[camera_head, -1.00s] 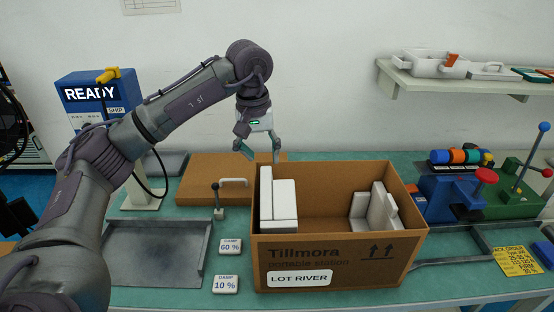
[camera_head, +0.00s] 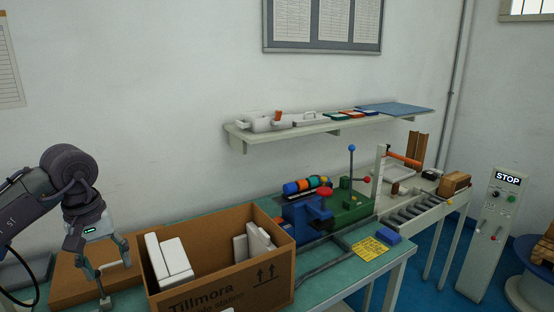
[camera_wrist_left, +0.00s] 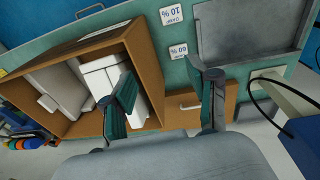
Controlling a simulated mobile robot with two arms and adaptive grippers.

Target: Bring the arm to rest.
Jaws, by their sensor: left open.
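My left gripper (camera_head: 113,279) is at the lower left of the head view, with its fingers spread apart and nothing between them. It hangs just left of an open cardboard box (camera_head: 222,294) marked Tillmora. In the left wrist view my open fingers (camera_wrist_left: 168,105) show with the box (camera_wrist_left: 150,75) behind them at the left. White foam blocks (camera_head: 174,259) stand at the left inside the box, and more white blocks (camera_head: 252,243) stand at its right. My right gripper is not in view.
A flat brown cardboard piece (camera_head: 75,275) lies behind my gripper. Blue and green fixtures (camera_head: 305,214) stand right of the box. A wall shelf (camera_head: 290,136) holds white trays. A roller conveyor (camera_head: 415,208) and a STOP post (camera_head: 490,235) are at the right.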

